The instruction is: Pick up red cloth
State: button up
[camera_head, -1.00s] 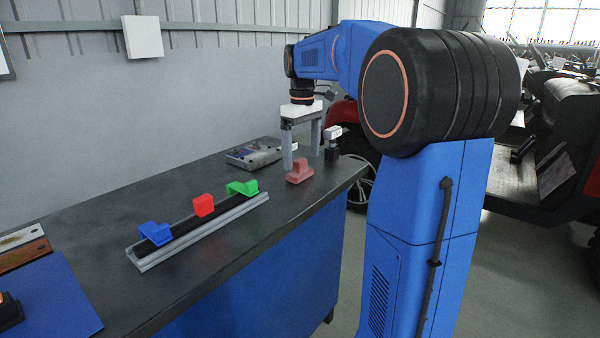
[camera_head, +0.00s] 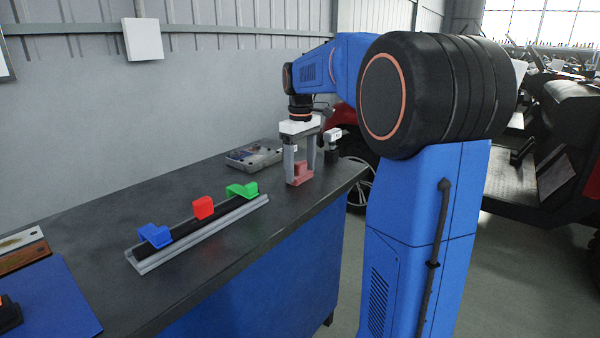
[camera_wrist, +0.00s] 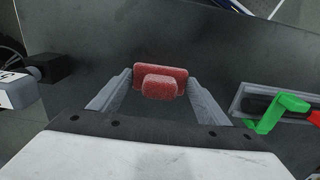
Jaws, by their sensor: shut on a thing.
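The red cloth (camera_head: 300,176) is a dull red, block-like piece with a raised middle part, at the right end of the dark bench top. It also shows in the wrist view (camera_wrist: 160,73). My gripper (camera_head: 302,170) points down over it, with one finger on each side, shut on it. In the wrist view my gripper (camera_wrist: 160,82) has its fingers beside the cloth's ends. The cloth appears to rest on the bench. The near finger hides part of it in the head view.
A rail (camera_head: 200,232) with blue, red and green clips lies left of the cloth. A grey device (camera_head: 254,156) lies behind, near the wall. A small black and white device (camera_head: 332,146) stands close on the right. The bench's front edge is near.

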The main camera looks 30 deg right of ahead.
aim_at(301, 162)
jog(key=shift+r, duration=0.1)
notch_tip(301, 162, up, 10)
jog(key=shift+f, duration=0.1)
dwell(0.3)
